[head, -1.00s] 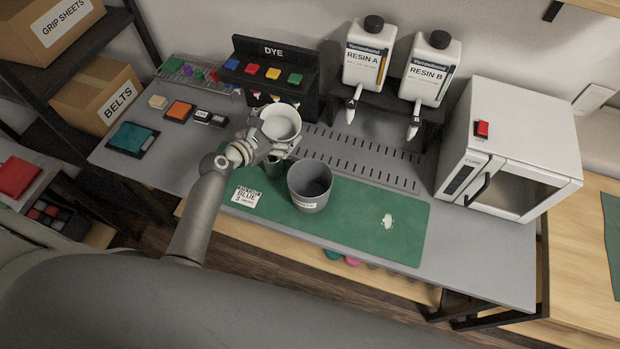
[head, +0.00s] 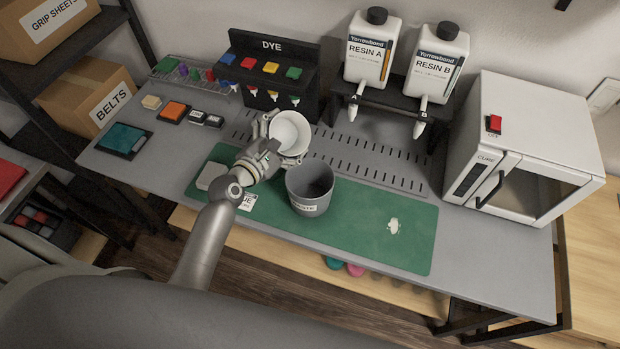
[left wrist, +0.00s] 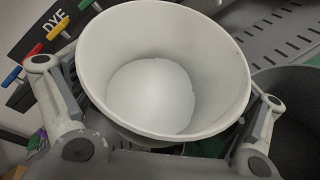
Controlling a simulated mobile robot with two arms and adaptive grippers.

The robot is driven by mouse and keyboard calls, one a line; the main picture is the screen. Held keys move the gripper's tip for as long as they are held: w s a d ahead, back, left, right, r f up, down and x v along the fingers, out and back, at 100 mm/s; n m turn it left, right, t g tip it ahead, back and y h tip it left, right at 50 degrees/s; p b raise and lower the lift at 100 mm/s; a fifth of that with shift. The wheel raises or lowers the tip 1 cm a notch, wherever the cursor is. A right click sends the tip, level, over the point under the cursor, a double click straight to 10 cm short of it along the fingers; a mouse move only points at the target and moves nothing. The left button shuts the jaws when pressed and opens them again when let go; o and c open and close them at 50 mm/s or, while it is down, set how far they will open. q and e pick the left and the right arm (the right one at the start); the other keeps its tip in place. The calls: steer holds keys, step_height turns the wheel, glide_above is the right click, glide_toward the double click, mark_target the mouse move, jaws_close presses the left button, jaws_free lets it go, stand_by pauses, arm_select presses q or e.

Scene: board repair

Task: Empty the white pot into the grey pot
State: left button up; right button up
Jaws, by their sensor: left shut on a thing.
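The white pot (head: 291,131) is held up above the bench, just behind and left of the grey pot. My left gripper (head: 278,143) is shut on it, with a finger on each side. The white pot is tilted in the head view. In the left wrist view the white pot (left wrist: 105,55) shows its mouth and a smooth pale disc at its bottom; whether that is contents or bare floor I cannot tell. The grey pot (head: 309,198) stands upright on the green mat; its inside looks dark. It is partly in the left wrist view (left wrist: 296,110). My right gripper is out of view.
The green mat (head: 370,245) holds a pale rounded block (head: 211,176), a label card (head: 247,201) and a white splotch (head: 393,227). Behind stand the dye rack (head: 272,75) and resin bottles (head: 370,50). The cure oven (head: 520,150) stands right. The mat's right part is mostly clear.

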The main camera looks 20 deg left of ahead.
mark_target(305, 123)
arm_select(q)
steer(key=shift+d+f+m+b, duration=0.1)
steer(key=shift+m+b, duration=0.2)
steer(key=shift+b, duration=0.4)
steer(key=shift+s+d+r+m+t+b, duration=0.15)
steer(key=shift+r+m+t+b, duration=0.3)
steer(key=shift+b, duration=0.45)
steer(key=shift+r+m, duration=0.1)
steer(key=shift+m, duration=0.15)
steer(key=shift+s+d+r+m+t+b, duration=0.2)
steer(key=shift+r+m+t+b, duration=0.15)
steer(key=shift+m+b, duration=0.6)
steer(key=shift+s+d+f+m+t+y+b, duration=0.25)
steer(key=shift+m+b, duration=0.2)
steer(key=shift+b, duration=1.7)
steer(key=shift+s+d+r+m+t+b, duration=0.15)
steer(key=shift+s+d+m+t+b, duration=0.1)
steer(key=shift+d+m+b, duration=0.3)
steer(key=shift+s+d+r+m+t+b, duration=0.1)
steer(key=shift+s+d+m+t+b, duration=0.15)
steer(key=shift+b, duration=0.4)
steer(key=shift+s+d+r+m, duration=0.1)
steer(key=shift+d+r+m, duration=0.15)
steer(key=shift+m, duration=0.25)
